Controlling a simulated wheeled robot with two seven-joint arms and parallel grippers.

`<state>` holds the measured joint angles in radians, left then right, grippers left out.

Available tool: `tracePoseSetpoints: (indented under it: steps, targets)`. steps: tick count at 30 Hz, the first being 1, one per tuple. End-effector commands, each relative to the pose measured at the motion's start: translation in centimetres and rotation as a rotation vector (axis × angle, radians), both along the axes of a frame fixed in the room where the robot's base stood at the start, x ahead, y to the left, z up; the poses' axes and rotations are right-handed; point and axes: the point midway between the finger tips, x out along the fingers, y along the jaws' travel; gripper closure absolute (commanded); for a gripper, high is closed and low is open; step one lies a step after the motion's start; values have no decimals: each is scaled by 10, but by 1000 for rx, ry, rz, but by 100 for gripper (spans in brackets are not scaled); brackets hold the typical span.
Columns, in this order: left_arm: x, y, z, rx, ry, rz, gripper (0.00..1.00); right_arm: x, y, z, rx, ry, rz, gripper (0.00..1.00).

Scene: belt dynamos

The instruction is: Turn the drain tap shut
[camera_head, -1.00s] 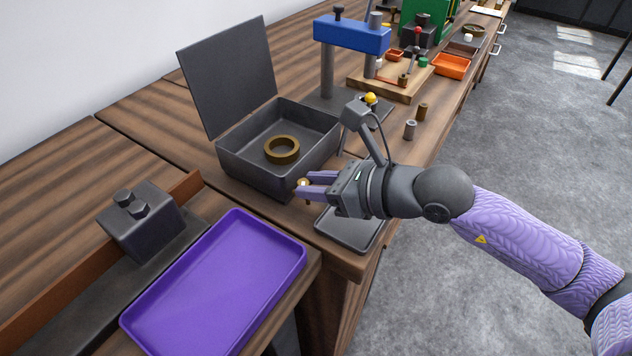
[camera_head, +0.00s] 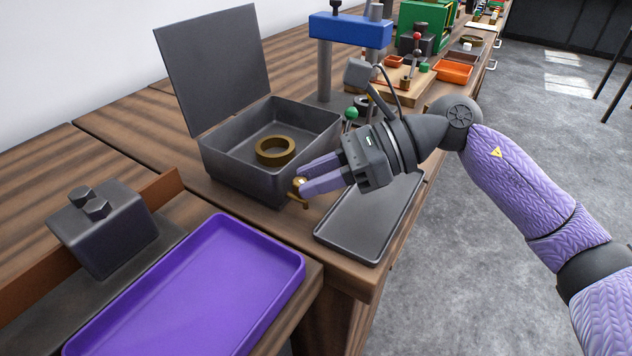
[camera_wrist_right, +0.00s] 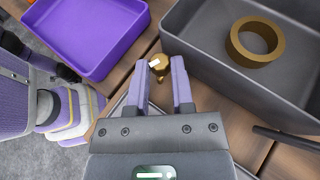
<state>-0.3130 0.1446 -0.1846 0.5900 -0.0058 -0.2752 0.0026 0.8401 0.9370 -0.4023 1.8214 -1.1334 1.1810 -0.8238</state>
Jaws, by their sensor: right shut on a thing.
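The brass drain tap (camera_head: 296,190) sits low on the near right corner of the open grey metal tank (camera_head: 245,180). It also shows in the right wrist view (camera_wrist_right: 160,65), between the fingertips. My right gripper (camera_head: 303,185) reaches in from the right with its purple fingers closed around the tap's handle. The fingers hide part of the handle, so its exact angle is hard to tell. My left gripper is in neither view now.
A brass ring (camera_head: 276,150) lies inside the tank, whose lid (camera_head: 215,68) stands open. A shallow dark tray (camera_head: 370,222) lies under my right wrist. A purple tray (camera_head: 190,285) is at the front left. A green-knobbed lever (camera_head: 351,114) stands close behind my gripper.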

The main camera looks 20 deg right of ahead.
Motion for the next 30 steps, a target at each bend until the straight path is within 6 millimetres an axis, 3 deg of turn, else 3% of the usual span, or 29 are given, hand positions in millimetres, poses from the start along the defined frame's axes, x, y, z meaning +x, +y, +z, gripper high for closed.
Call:
tracePoseSetpoints:
  steps: [19, 20, 24, 25, 30]
  targets:
    - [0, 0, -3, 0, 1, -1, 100, 1, -1, -1, -5, 3, 57, 100]
    - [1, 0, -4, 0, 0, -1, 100, 1, -1, -1, -5, 3, 57, 69]
    - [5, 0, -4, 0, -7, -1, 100, 1, 0, -1, -4, 3, 57, 40]
    - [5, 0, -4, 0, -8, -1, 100, 1, 0, -1, -4, 3, 57, 36]
    - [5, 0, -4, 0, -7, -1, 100, 2, -1, 0, -2, 0, 54, 36]
